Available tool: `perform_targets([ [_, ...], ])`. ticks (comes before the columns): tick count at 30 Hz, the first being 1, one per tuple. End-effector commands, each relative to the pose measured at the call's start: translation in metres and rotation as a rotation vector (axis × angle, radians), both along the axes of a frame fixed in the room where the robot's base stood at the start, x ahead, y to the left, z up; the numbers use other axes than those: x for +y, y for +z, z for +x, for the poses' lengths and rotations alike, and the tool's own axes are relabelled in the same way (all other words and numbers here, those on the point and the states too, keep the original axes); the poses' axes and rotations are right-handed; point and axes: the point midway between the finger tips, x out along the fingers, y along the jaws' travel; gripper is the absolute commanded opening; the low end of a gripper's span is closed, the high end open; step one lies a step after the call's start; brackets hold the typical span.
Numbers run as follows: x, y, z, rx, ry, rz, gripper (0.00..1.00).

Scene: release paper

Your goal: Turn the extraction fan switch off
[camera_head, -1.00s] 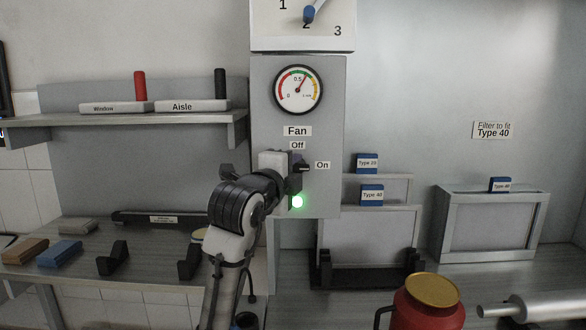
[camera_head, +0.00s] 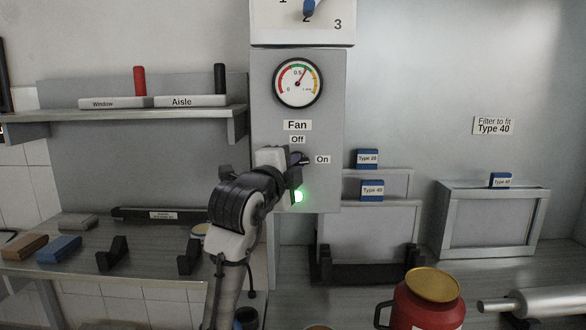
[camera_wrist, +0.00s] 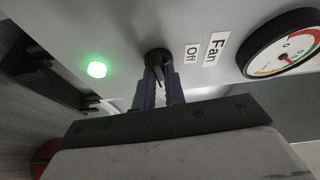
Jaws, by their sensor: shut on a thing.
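The fan switch is a small dark rotary knob on the grey panel (camera_head: 333,110), below the "Fan" and "Off" labels (camera_head: 297,139) and beside the "On" label (camera_head: 322,159). In the wrist view the knob (camera_wrist: 157,58) shows between the finger ends of my gripper (camera_wrist: 160,80), which is shut on its handle. The handle seems to point toward "On", though the fingers partly hide it. In the head view my gripper (camera_head: 298,160) is at the knob and covers much of it. The green lamp (camera_head: 298,196) below is lit.
A round gauge (camera_head: 298,83) is above the switch, and a numbered dial (camera_head: 330,22) is higher up. A shelf (camera_head: 120,122) is at left. Filter boxes (camera_head: 490,222) and a red canister (camera_head: 428,305) are at right.

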Motion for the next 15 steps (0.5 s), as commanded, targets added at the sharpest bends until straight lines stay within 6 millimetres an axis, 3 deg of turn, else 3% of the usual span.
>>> perform_targets([
  [15, -0.0027, -0.0068, -0.0004, -0.001, -0.003, -0.461, 0.0],
])
